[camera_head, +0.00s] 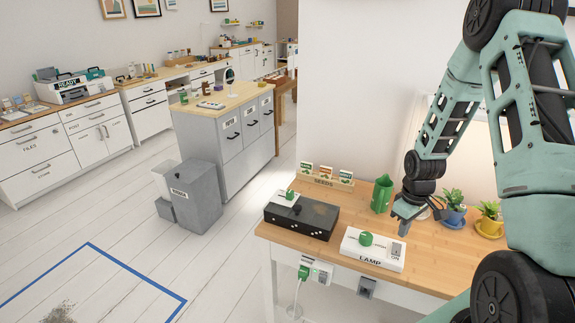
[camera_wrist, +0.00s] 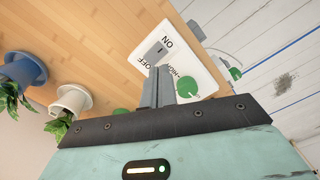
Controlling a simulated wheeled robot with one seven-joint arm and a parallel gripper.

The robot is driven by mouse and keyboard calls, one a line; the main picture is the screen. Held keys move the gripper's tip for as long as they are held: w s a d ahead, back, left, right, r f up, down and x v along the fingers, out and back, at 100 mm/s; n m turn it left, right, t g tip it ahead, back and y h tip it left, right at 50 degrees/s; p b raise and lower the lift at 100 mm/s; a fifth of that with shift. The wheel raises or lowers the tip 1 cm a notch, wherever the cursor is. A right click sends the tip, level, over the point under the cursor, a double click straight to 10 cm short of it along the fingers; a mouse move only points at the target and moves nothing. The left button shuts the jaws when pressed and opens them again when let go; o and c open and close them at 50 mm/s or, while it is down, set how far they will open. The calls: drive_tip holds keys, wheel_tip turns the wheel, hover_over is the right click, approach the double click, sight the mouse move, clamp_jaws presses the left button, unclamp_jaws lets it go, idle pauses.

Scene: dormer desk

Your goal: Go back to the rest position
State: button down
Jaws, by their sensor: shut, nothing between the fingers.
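My gripper (camera_head: 404,224) is above the right part of the wooden desk (camera_head: 350,200), just behind the right end of the white lamp switch box (camera_head: 372,260). In the wrist view my gripper (camera_wrist: 158,72) has its two fingers together, with nothing between them. The switch box (camera_wrist: 200,60) lies beyond the fingertips there, with its grey rocker and the ON and OFF lettering in sight. A green knob sits on the left part of the box. I cannot tell whether the fingers touch the box.
A black box (camera_head: 301,218) stands left of the lamp box. A green pitcher (camera_head: 381,194), a seeds rack (camera_head: 325,178) and potted plants, one in a blue pot (camera_head: 453,216) and one in a yellow pot (camera_head: 489,226), stand behind and right.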

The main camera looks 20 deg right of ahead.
drive_tip(key=w+a+r+n, duration=0.1)
drive_tip(key=a+r, duration=0.5)
drive_tip(key=a, duration=0.6)
drive_tip(key=w+a+r+n, duration=0.1)
drive_tip(key=a+r, duration=0.5)
drive_tip(key=a, duration=0.5)
drive_tip(key=s+a+r+n, duration=0.1)
drive_tip(key=s+a+r, duration=0.3)
drive_tip(key=s+a, duration=0.5)
drive_tip(key=s+a+r+n, duration=0.2)
drive_tip(key=s+a+r, duration=0.3)
drive_tip(key=s+a, duration=0.3)
drive_tip(key=shift+s+a+r+n+y, duration=0.2)
drive_tip(key=shift+s+a+n+y, duration=0.15)
drive_tip(key=shift+s, duration=0.7)
